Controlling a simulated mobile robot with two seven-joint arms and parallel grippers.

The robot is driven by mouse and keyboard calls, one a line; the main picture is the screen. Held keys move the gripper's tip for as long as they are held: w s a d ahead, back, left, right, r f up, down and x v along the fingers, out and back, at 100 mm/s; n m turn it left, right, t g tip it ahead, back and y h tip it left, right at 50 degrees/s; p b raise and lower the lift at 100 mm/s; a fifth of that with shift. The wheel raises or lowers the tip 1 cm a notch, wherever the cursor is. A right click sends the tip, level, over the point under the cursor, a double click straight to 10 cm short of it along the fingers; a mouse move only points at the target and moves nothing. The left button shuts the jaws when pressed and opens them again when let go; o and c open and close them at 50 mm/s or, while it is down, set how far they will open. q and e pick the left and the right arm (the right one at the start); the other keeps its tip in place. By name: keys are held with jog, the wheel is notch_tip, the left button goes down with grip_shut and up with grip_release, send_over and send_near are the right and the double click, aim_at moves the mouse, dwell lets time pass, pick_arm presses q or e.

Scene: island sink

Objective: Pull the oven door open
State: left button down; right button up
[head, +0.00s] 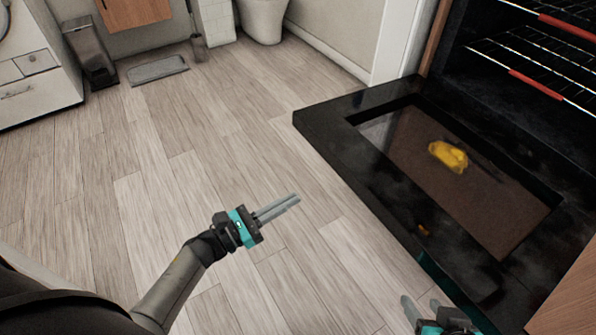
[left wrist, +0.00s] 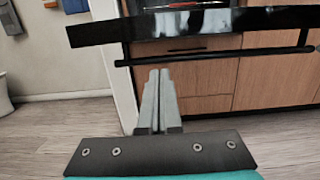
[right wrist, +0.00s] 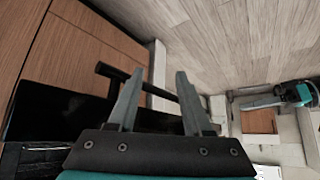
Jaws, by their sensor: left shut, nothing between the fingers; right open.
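The black oven door (head: 335,125) is swung down and lies about level in front of the oven, its inner glass facing up with a yellow patch on it. In the left wrist view the door (left wrist: 200,22) shows edge-on, with its black handle bar (left wrist: 215,54) below it. My left gripper (head: 297,197) is shut and empty over the floor, left of the door and apart from it. My right gripper (head: 420,299) is open at the bottom edge, near the door's front corner. In the right wrist view the handle bar (right wrist: 153,88) crosses between the open fingers; whether they touch it is unclear.
Wire racks with red strips (head: 535,85) show inside the oven. Wooden cabinet fronts (left wrist: 190,90) lie below and beside it. A white cabinet (head: 40,60), a bin (head: 90,55) and a grey scale-like slab (head: 157,69) stand far left. The floor between is clear.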

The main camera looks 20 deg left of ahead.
aim_at(334, 161)
pick_arm(q)
jog(key=shift+w+d+r, duration=0.9)
jog(key=shift+w+d, duration=0.15)
jog(key=shift+w, duration=0.35)
jog(key=shift+w+d+r, duration=0.95)
jog(key=shift+w+d, duration=0.05)
jog(key=shift+w, duration=0.4)
jog(key=shift+w+d+r, duration=0.9)
jog(key=shift+w+d, duration=0.15)
jog(key=shift+w, duration=0.35)
pick_arm(e)
jog(key=shift+w+a, duration=0.2)
pick_arm(q)
jog(key=shift+r, duration=0.15)
